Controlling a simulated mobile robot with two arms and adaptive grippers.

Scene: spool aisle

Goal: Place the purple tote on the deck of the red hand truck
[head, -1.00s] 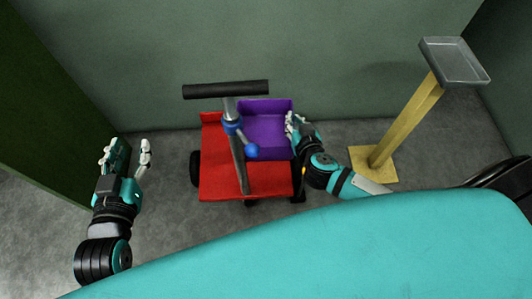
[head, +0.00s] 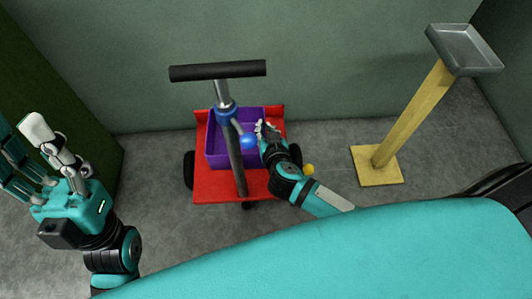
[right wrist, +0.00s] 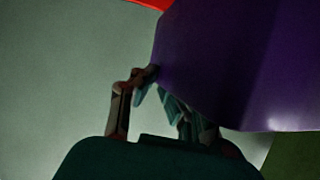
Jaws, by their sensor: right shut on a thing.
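The purple tote (head: 216,161) is upright over the deck of the red hand truck (head: 211,189), behind its upright post. I cannot tell whether its base touches the deck. My right gripper (head: 264,131) is shut on the tote's right wall in the head view. In the right wrist view the tote's smooth wall (right wrist: 240,60) fills the upper right, with the fingers (right wrist: 150,85) at its edge. My left gripper (head: 22,140) is open and empty at the far left, well away from the truck. The post hides part of the tote.
A yellow post with a grey tray on top (head: 464,48) stands to the right. Green walls close off the back and left.

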